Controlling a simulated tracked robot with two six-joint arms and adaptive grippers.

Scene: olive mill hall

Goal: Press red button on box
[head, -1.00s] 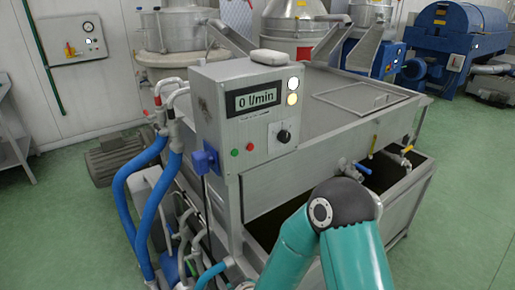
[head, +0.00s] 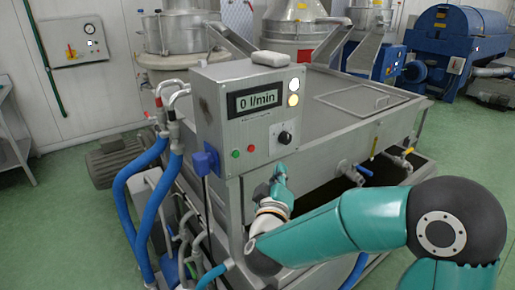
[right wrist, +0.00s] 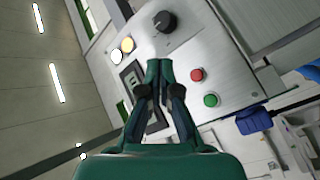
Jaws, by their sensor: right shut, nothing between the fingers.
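The grey control box (head: 215,115) stands on the corner of the steel tank, with a display reading "0 l/min". Its red button (head: 250,148) is on the lower front, right of the green button (head: 236,154). My right gripper (head: 280,168) is shut and empty, below and to the right of the red button, under the black knob (head: 285,138). In the right wrist view, the shut fingertips (right wrist: 159,65) point at the box face. There the red button (right wrist: 197,75) lies right of the tips, with the green button (right wrist: 211,100) below it. Contact is not visible. My left gripper is out of view.
A blue fitting (head: 206,161) sits on the box's lower left corner, above blue hoses (head: 125,195). A white item (head: 270,58) lies on top of the box. Blue-handled valves (head: 352,172) stick out from the tank (head: 330,140) at right. Green floor lies open at far right.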

